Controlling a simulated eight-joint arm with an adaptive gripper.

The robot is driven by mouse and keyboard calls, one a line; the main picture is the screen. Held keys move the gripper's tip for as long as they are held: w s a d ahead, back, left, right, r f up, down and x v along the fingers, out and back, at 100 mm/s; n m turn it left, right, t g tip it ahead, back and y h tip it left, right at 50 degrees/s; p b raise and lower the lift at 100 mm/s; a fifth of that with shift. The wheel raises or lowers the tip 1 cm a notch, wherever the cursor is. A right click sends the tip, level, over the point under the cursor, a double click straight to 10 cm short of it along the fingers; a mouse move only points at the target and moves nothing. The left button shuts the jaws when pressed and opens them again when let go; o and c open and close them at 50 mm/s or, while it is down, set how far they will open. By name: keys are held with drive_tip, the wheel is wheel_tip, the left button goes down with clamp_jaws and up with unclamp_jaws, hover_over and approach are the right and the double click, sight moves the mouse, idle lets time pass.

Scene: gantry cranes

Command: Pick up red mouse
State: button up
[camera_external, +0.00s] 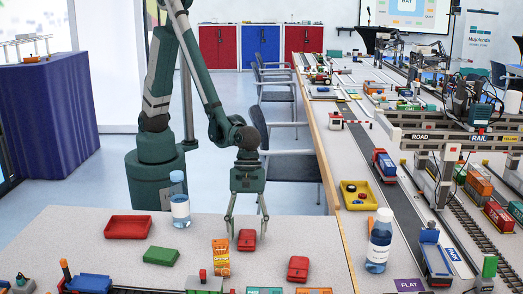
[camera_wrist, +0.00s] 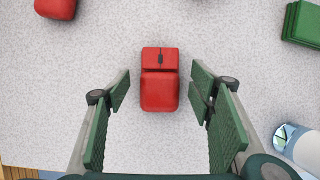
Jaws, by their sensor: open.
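The red mouse (camera_external: 247,240) lies on the light grey table, with a dark scroll wheel and a seam across it in the wrist view (camera_wrist: 160,80). My gripper (camera_external: 247,229) points straight down over it. In the wrist view my gripper (camera_wrist: 160,95) is open, with one green-padded finger on each side of the mouse and a clear gap on both sides. The fingers do not touch it. A second red object (camera_external: 298,268), similar in size, lies to the right and nearer the external camera; it is cut off in the wrist view (camera_wrist: 55,8).
A water bottle (camera_external: 180,205) stands left of my gripper. A green box (camera_external: 161,256) and a red tray (camera_external: 128,227) lie further left. An orange block (camera_external: 221,258) stands close by at front left. Another bottle (camera_external: 379,240) stands on the adjoining model-railway table.

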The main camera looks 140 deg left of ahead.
sight(247, 235)
drive_tip(key=c, duration=1)
drive_tip(key=shift+r, duration=0.2)
drive_tip(key=shift+r+p, duration=1.3)
drive_tip(key=shift+r, duration=3.5)
